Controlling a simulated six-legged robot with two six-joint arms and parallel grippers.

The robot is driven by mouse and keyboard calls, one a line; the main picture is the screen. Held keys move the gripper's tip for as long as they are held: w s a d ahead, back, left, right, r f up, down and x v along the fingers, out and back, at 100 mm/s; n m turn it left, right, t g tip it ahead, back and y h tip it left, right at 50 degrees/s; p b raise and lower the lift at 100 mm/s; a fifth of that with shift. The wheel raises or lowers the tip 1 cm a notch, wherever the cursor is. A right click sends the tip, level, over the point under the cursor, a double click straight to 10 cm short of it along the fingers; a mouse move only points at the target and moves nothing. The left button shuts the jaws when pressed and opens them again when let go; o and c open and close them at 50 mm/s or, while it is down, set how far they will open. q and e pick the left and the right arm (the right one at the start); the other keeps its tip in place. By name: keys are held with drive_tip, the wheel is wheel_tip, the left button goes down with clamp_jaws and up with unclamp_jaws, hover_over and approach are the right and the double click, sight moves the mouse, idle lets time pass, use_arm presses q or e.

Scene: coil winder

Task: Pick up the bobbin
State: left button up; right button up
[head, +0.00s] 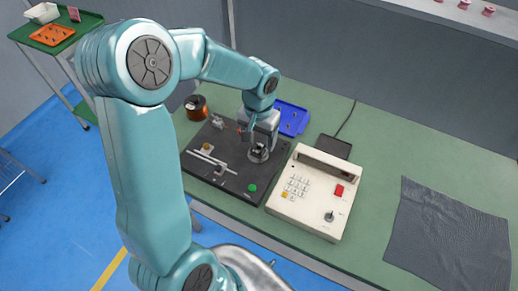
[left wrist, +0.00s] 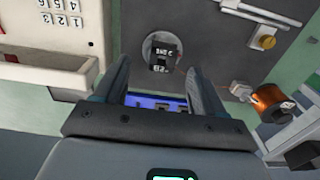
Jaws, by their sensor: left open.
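My left gripper (head: 260,143) is over the right part of the black winder plate (head: 231,178). In the left wrist view its two fingers stand apart, and the gap between the tips (left wrist: 158,68) is empty. Just beyond the tips is a small black block with white digits (left wrist: 163,60) on a round grey disc (left wrist: 150,45); it also shows below the gripper in the head view (head: 259,152). I cannot tell for certain which thing is the bobbin. Several pink spool-like pieces (head: 488,11) stand on the far shelf. My right gripper is not in view.
A cream keypad box (head: 310,205) stands right of the plate. A blue tray (head: 302,120) with small dark pieces lies behind the gripper. A copper-coloured wire spool (head: 196,107) is at the plate's far left corner. A grey cloth (head: 450,240) lies at the right.

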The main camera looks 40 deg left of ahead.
sight(257, 148)
use_arm(q)
drive_tip(key=shift+s+a+f, duration=0.1)
drive_tip(key=shift+s+f, duration=0.05)
drive_tip(key=shift+f, duration=0.15)
drive_tip(key=f, duration=0.4)
drive_tip(key=shift+a+f+p, duration=0.2)
drive_tip(key=shift+f+p, duration=0.2)
drive_tip(key=shift+d, duration=0.1)
drive_tip(key=shift+c, duration=0.3)
drive_tip(key=c, duration=1)
drive_tip(key=shift+c, duration=0.3)
drive_tip(key=shift+r, duration=0.15)
wheel_tip(257, 148, up, 20)
